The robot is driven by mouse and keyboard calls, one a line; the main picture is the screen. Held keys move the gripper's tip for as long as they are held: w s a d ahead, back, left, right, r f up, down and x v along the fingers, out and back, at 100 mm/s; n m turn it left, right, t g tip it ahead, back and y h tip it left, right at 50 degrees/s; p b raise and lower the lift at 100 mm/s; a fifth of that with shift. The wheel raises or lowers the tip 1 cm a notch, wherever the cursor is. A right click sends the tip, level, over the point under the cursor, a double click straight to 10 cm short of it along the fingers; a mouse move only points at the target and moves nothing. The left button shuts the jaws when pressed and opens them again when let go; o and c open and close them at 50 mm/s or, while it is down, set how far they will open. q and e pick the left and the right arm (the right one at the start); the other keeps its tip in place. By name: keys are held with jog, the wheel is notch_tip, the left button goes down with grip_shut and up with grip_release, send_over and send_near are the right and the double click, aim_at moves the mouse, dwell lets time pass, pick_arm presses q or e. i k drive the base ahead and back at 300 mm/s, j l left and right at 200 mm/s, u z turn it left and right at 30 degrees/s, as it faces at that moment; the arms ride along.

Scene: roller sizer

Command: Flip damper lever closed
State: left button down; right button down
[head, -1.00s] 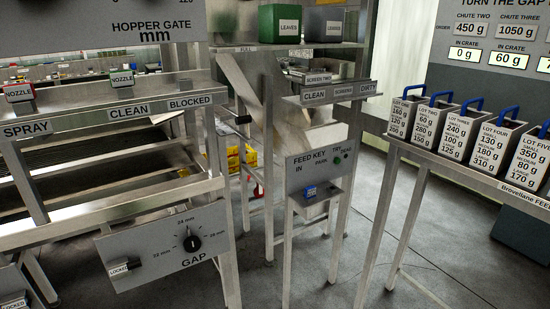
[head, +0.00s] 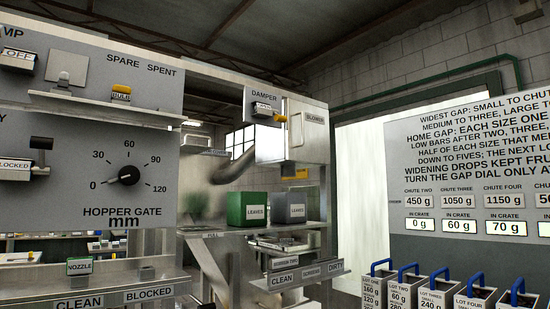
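The damper lever (head: 279,118) sits under the DAMPER label on a pale panel, high in the middle of the head view. It has a yellow-orange tip and sticks out to the right of a small plate (head: 264,108) whose lettering looks like OPEN but is small. The panel is fixed to the side of a grey box marked BLOWER (head: 314,131). Neither of my grippers is in view, and nothing touches the lever.
A hopper gate dial (head: 129,175) and switches fill the panel at left. A green LEAVES bin (head: 248,209) and a grey bin (head: 289,208) stand on a shelf below the damper. Blue-handled lot boxes (head: 430,289) stand at lower right, under a large sign (head: 466,170).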

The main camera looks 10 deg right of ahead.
aim_at(280, 118)
jog(key=i+j+z, duration=0.1)
jog(key=i+j, duration=0.2)
jog(key=i, duration=0.2)
jog(key=i+j+z, duration=0.1)
jog(key=i+j, duration=0.25)
jog(key=i+l, duration=0.05)
jog(key=i, duration=0.05)
